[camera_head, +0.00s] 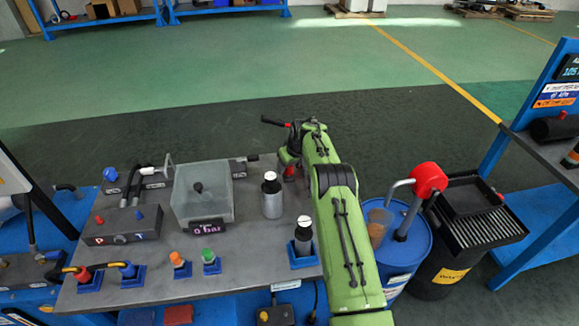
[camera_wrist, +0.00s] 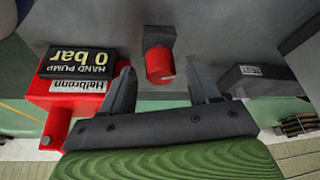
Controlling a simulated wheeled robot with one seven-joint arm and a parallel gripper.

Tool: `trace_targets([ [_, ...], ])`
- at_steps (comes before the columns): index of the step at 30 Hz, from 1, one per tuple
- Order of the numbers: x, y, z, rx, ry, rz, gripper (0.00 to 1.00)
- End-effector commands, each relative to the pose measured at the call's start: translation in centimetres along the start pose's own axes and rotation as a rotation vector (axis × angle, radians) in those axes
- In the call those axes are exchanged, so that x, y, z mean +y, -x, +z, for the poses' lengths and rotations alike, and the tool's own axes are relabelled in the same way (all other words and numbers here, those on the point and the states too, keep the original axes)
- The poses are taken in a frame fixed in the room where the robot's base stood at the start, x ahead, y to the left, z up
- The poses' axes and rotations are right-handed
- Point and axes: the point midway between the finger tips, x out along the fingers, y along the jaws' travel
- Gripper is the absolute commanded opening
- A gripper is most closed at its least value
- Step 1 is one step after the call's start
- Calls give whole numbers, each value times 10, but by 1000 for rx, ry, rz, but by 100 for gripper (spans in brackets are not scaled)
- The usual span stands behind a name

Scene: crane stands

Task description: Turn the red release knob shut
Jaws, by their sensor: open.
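The red release knob (camera_wrist: 160,65) is a short red cylinder on a dark mount in the wrist view. A pale mark shows on its face. My gripper (camera_wrist: 159,74) is open, with one dark finger on each side of the knob in the picture. Gaps show between the knob and both fingers, and I cannot tell how deep it sits between them. The red hand pump (camera_wrist: 88,100), with a display reading 0 bar, is left of the fingers. In the head view my green arm reaches over the bench and hides the knob.
In the wrist view, a dark labelled block (camera_wrist: 249,73) is close to the right finger. In the head view, the bench (camera_head: 255,268) holds a clear box (camera_head: 202,196), a grey bottle (camera_head: 271,198) and several coloured fittings. A blue drum (camera_head: 411,245) stands right of my arm.

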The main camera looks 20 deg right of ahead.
Motion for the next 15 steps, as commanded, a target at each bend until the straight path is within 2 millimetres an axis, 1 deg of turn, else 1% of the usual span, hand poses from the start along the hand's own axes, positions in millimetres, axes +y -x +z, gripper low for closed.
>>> trace_targets([
  [3, 0, -5, 0, 0, 0, 0, 61],
  [9, 0, -5, 0, 0, 0, -1, 61],
  [11, 0, -5, 0, 0, 0, -1, 53],
  [15, 0, -5, 0, 0, 0, -1, 32],
])
